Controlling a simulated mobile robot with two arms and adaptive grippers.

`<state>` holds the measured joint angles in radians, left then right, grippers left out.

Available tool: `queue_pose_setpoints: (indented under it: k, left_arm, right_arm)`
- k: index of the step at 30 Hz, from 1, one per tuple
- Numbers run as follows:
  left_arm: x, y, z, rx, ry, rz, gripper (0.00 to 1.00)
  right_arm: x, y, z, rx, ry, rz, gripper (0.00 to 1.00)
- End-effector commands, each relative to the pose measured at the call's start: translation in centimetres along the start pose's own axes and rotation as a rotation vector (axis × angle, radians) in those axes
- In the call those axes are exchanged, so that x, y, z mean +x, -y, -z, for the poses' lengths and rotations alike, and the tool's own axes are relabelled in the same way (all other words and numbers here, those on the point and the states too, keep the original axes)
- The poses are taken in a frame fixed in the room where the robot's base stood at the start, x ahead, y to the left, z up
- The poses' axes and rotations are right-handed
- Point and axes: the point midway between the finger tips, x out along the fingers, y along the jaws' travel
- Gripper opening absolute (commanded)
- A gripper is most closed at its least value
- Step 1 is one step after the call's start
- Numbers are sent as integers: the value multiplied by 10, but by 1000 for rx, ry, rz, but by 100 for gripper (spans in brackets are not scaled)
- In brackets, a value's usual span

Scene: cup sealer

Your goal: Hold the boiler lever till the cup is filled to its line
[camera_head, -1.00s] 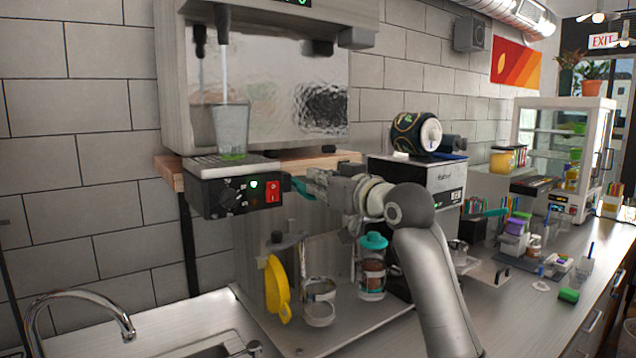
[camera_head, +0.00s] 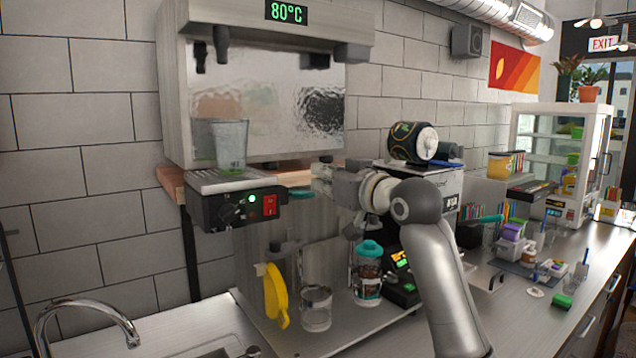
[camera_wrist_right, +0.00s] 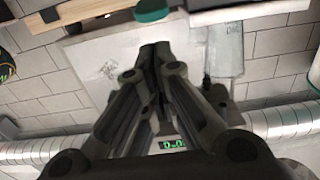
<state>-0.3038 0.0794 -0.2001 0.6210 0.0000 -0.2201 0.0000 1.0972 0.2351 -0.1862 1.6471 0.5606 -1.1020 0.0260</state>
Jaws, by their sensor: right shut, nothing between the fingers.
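The boiler (camera_head: 275,85) is the steel unit on the wall, with a green 80°C display. A clear cup (camera_head: 231,148) stands upright on the drip tray under its left spout (camera_head: 222,45). No stream shows between spout and cup; I cannot tell the water level or the line. The teal lever handle (camera_head: 302,193) sticks out right of the black control box. My right gripper (camera_head: 318,180) is shut and empty, close to the right of that handle; contact is unclear. In the right wrist view my gripper (camera_wrist_right: 158,52) has its fingers together, with a green piece (camera_wrist_right: 152,10) beyond.
Below hang a yellow item (camera_head: 275,295) and, beside it on the counter, a metal can (camera_head: 316,308) and a teal-lidded jar (camera_head: 368,272). A black machine with a dark can (camera_head: 412,143) on top stands right. A faucet (camera_head: 85,305) is at lower left.

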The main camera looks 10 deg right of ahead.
Motion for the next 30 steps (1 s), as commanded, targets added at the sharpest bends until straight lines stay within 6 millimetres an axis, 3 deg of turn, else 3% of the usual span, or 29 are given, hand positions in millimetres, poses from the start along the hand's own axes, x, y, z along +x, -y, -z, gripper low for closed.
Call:
queue_pose_setpoints:
  k: [1,3,12,18,30]
  left_arm:
    - [13,0,-2,0,1,0,40]
    - [20,0,-2,0,2,0,40]
    - [41,1,2,0,-6,2,40]
    - [42,1,1,0,-5,1,40]
    - [42,0,0,0,-4,1,40]
  right_arm:
    - [-10,0,-9,-3,0,-1,0]
    - [-24,0,-8,-3,-1,-1,0]
    - [-73,0,-5,-1,1,0,0]
    - [-82,0,-3,1,2,1,0]
    - [-82,0,-3,1,2,1,0]
